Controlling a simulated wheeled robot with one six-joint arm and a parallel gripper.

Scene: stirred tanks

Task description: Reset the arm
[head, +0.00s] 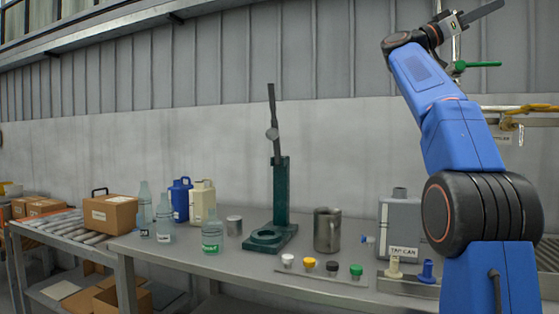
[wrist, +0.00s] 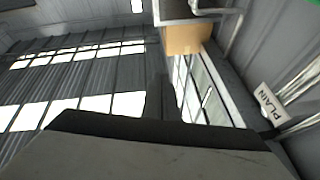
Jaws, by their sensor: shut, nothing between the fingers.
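My gripper (head: 484,13) is raised high at the top right of the head view, well above the bench and in front of the wall. Its fingers are together and hold nothing. My blue arm (head: 440,110) stands upright at the right of the head view. In the wrist view the dark gripper fingers (wrist: 160,98) point away toward the upper wall and windows. No bench items show in that view.
The metal bench (head: 190,262) holds bottles, a green press stand (head: 281,200), a steel mug (head: 327,230), several coloured caps and a grey can (head: 400,222). A green-handled valve (head: 478,65) is close to my gripper. A roller conveyor (head: 60,225) stands left.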

